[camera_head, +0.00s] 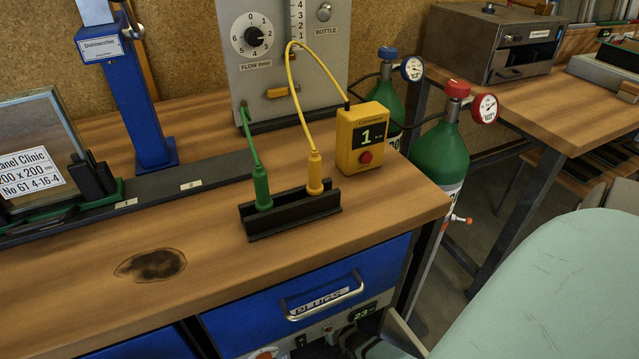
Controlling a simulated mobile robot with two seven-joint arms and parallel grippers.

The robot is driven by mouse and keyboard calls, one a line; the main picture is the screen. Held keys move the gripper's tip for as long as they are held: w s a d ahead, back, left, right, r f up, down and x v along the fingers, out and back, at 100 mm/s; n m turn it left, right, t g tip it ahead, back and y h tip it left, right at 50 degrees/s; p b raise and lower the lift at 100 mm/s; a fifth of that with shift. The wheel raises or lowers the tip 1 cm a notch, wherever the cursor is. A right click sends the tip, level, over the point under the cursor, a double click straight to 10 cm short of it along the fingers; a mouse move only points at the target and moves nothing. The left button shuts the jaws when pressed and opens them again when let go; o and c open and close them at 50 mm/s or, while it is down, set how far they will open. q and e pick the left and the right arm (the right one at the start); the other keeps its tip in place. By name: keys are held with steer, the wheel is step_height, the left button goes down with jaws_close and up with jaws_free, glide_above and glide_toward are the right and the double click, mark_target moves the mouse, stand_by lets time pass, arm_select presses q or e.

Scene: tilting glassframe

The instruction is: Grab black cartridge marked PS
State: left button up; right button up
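I cannot make out any black cartridge marked PS in the head view. A black slotted holder (291,214) stands on the wooden bench, with a green-handled plug (262,188) and a yellow-handled plug (315,174) upright in it. No PS mark is readable on the holder. Dark shapes (352,340) show below the drawer front, partly cut off by the lower edge, and I cannot tell what they are. Neither of my grippers can be made out in this view.
A blue drawer labelled PLUGS (320,295) is shut in the bench front. A yellow meter (366,140) stands behind the holder, and green gas bottles (440,152) stand beyond the bench. A pale green rounded surface (560,290) fills the lower right. The bench front left is clear around a burn mark (151,265).

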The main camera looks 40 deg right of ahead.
steer(key=shift+c, duration=0.2)
jaws_close()
steer(key=shift+r, duration=0.1)
